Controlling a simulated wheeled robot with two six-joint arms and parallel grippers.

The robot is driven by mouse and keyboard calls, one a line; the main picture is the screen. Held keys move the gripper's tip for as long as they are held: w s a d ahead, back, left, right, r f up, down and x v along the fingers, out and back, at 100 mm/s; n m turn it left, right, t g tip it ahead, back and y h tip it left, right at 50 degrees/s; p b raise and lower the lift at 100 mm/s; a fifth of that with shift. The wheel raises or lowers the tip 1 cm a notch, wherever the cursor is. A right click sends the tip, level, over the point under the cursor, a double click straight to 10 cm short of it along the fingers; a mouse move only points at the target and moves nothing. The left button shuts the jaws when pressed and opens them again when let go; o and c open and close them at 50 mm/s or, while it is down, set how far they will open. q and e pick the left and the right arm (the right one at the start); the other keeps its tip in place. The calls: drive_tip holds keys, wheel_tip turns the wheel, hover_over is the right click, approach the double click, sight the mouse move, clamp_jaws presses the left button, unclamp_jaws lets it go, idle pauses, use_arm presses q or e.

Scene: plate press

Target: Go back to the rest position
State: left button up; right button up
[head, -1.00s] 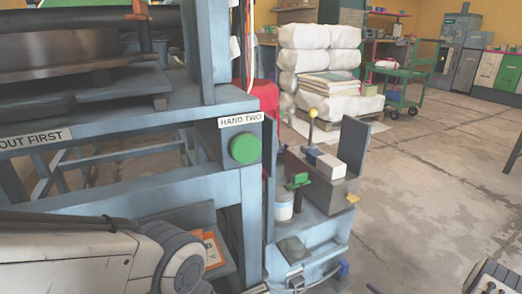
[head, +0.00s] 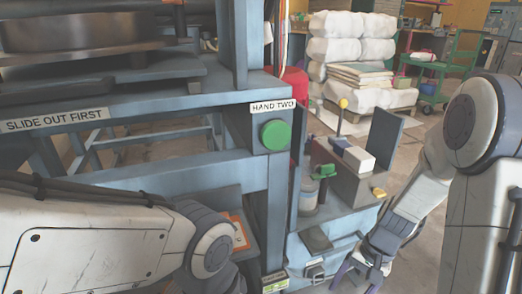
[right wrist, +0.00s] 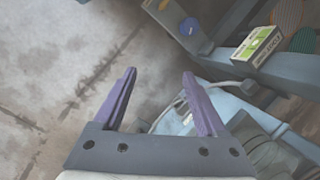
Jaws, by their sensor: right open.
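My right gripper (head: 362,277) hangs low in the head view, in front of the blue side cabinet of the press. In the right wrist view its two purple fingers (right wrist: 160,78) are spread apart with nothing between them. The concrete floor and some blue metalwork show beyond them. My left arm comes in from the left across the front of the press; its gripper is hidden or out of the picture.
The blue press frame (head: 150,112) fills the left, with a green button (head: 274,135) under a HAND TWO label. A side shelf holds a white box (head: 359,159) and a green-topped container (head: 325,172). White sacks (head: 350,50) and a green cart (head: 445,62) stand behind.

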drive_tip(key=s+a+r+n+h+p, duration=0.1)
drive_tip(key=s+a+r+n+p, duration=0.45)
drive_tip(key=r, duration=0.45)
drive_tip(key=s+a+r+n+t+p, duration=0.1)
drive_tip(key=s+a+r+n+p, duration=0.5)
drive_tip(key=r, duration=0.5)
drive_tip(key=s+a+r+n+h+p, duration=0.1)
drive_tip(key=s+a+r+n+p, duration=0.15)
drive_tip(key=a+r+p, duration=0.45)
wheel_tip(320, 180, up, 39)
drive_tip(key=d+p, duration=0.2)
drive_tip(key=p, duration=3.4)
drive_tip(key=shift+w+d+r+p, duration=0.2)
drive_tip(key=shift+w+d+p, duration=0.05)
drive_tip(key=shift+d+p, duration=0.05)
